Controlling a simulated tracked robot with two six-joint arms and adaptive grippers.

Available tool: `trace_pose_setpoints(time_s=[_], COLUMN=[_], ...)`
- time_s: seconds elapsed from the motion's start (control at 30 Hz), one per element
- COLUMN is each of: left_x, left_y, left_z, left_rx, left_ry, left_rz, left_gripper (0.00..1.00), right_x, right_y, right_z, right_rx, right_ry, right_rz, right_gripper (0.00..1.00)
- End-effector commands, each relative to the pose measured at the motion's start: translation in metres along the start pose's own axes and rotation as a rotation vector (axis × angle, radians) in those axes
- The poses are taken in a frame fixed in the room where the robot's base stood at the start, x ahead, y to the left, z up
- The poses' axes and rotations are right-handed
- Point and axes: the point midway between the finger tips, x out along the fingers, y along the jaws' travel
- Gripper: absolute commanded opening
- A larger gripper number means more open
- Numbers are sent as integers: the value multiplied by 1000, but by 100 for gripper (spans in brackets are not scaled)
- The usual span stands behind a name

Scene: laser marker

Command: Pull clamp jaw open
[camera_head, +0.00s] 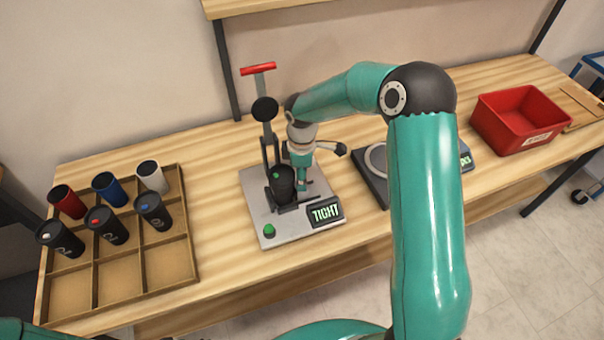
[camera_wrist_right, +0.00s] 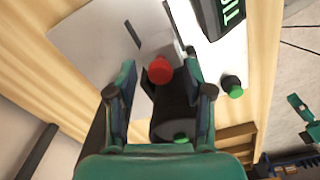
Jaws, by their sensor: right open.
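The clamp station has a grey base plate (camera_head: 262,222), a display reading "TIGHT" (camera_head: 325,212) and a raised lever with a red handle (camera_head: 258,69). A black cup (camera_head: 284,188) with a green mark stands upright at the clamp; it also shows in the wrist view (camera_wrist_right: 177,120). My right gripper (camera_head: 304,185) points down just right of the cup. In the wrist view its fingers (camera_wrist_right: 160,75) are open, with a red knob (camera_wrist_right: 160,70) showing between them, apparently on the clamp jaw. Contact cannot be told. My left gripper is out of view.
A green button (camera_head: 269,230) sits at the plate's front left. A wooden divided tray (camera_head: 120,285) with several cups stands left. A dark device with a round plate (camera_head: 372,181) is right, partly behind my right arm. A red bin (camera_head: 520,120) stands at far right.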

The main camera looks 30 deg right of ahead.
Motion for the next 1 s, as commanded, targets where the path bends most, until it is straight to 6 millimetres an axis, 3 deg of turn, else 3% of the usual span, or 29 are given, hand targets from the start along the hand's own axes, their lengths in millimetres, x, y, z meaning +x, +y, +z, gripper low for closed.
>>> trace_pose_setpoints(time_s=[0.03, 0.3, 0.57, 0.77, 1.0], left_x=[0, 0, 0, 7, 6], left_y=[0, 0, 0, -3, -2], left_z=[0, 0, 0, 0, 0], left_rx=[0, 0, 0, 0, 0], left_ry=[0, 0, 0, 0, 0], left_rz=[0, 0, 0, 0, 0], left_gripper=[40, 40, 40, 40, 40], right_x=[0, 0, -1, 0, -2], right_y=[0, 0, 0, 8, 8], right_z=[0, 0, 0, 16, 18], right_rx=[0, 0, 0, 3, 2], right_ry=[0, 0, 0, -1, -3], right_rz=[0, 0, 1, 3, 4], right_gripper=[46, 1, 0, 0, 0])
